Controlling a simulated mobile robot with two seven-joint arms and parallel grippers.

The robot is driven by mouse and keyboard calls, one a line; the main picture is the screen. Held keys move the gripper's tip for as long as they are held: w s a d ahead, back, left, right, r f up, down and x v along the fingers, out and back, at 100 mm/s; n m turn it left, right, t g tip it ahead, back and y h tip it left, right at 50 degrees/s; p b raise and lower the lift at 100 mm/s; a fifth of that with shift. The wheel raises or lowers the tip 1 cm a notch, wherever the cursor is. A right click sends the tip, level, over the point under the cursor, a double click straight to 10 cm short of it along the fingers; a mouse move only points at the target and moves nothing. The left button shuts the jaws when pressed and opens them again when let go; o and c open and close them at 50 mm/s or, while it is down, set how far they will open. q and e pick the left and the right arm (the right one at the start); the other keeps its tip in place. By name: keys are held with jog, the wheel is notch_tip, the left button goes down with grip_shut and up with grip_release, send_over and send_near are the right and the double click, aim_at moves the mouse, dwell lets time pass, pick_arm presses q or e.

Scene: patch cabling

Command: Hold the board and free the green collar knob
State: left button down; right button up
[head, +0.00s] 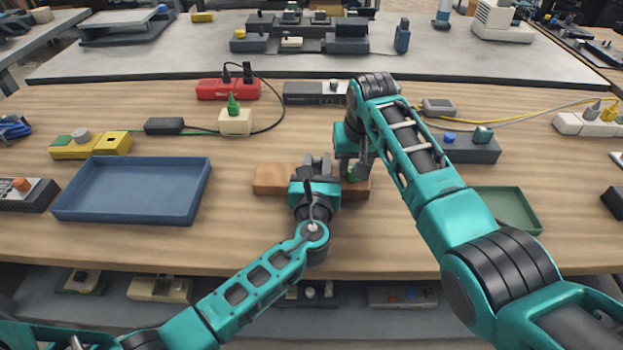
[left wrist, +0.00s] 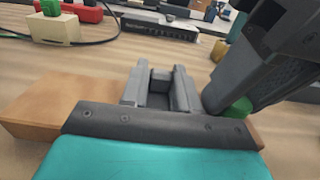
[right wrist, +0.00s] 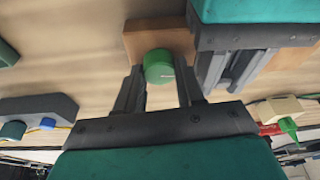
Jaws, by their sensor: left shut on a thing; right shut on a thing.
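The wooden board (head: 270,180) lies on the table in the middle of the head view; it also shows in the left wrist view (left wrist: 45,105) and right wrist view (right wrist: 150,40). My left gripper (head: 319,163) is shut on the board near its middle; its fingers show in the left wrist view (left wrist: 159,85). The green collar knob (right wrist: 158,66) is at the board's right part in the head view, mostly hidden there by my right gripper (head: 355,168). The right gripper's fingers (right wrist: 161,88) are shut on the knob from both sides. The knob's base is hidden.
A blue tray (head: 70,212) is left of the board and a green tray (head: 520,212) is right, partly behind my right arm. A cream box with a green plug (head: 235,124), a red box (head: 212,90) and a grey device (head: 300,93) stand behind. Bare table lies between.

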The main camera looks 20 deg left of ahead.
jog(key=shift+c, duration=0.9)
jog(key=n, duration=0.4)
jog(key=shift+d+y, duration=0.1)
jog(key=shift+y, duration=0.3)
jog(key=n, duration=0.3)
jog(key=n+g, duration=0.1)
jog(key=n, duration=0.2)
jog(key=shift+g+y, duration=0.3)
jog(key=shift+y, duration=0.1)
jog(key=o, duration=0.9)
jog(key=shift+w+a+r+v, duration=0.1)
jog(key=shift+a+v, duration=0.2)
jog(key=shift+v, duration=1)
jog(key=shift+w+a+r+v, duration=0.15)
jog(key=shift+a+v, duration=0.15)
jog(key=shift+v, duration=1)
jog(key=shift+w+a+v, duration=0.1)
jog(key=shift+a+v, duration=0.2)
jog(key=shift+v, duration=1.05)
jog(key=shift+a, duration=0.1)
